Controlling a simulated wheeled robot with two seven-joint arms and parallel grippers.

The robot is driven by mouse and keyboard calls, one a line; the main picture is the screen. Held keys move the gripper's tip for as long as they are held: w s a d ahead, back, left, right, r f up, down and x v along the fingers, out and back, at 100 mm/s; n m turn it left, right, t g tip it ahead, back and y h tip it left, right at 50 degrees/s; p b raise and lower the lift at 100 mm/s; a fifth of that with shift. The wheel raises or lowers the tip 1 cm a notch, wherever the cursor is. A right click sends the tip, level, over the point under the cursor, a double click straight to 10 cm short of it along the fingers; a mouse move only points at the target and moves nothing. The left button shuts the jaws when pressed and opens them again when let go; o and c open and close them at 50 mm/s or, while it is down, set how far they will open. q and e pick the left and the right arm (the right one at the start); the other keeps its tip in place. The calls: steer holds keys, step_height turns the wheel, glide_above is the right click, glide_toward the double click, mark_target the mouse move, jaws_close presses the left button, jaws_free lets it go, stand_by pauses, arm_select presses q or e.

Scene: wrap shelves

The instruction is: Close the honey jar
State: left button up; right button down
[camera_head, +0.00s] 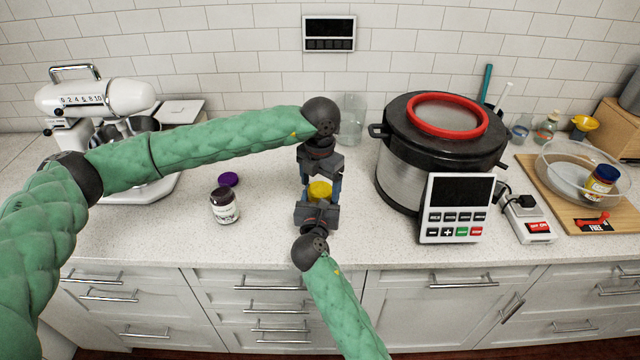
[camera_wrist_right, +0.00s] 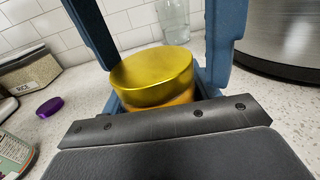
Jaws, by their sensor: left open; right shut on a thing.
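The honey jar shows as a yellow lid (camera_head: 319,189) between my two grippers in the head view. In the right wrist view the gold lid (camera_wrist_right: 152,76) sits on top of the amber jar (camera_wrist_right: 160,112); how tightly it is seated I cannot tell. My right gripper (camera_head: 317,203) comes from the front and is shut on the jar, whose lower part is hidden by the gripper. My left gripper (camera_head: 319,178) reaches down from above. It is open, with its blue fingers on either side of the lid, apart from it as far as I can tell.
A dark jar (camera_head: 224,208) stands open at left, with a purple lid (camera_head: 228,179) behind it. A large cooker (camera_head: 405,165) and its control panel (camera_head: 457,208) stand close at right. A glass (camera_head: 351,120) is behind my grippers. A mixer (camera_head: 95,100) stands far left.

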arm_select(q)
steer(key=shift+r, duration=2.15)
steer(key=shift+r, duration=0.1)
steer(key=shift+c, duration=0.3)
steer(key=shift+d+r+n, duration=0.1)
steer(key=shift+r+n, duration=1.6)
steer(key=shift+f, duration=0.1)
steer(key=shift+f, duration=3.95)
steer(key=shift+c, duration=0.5)
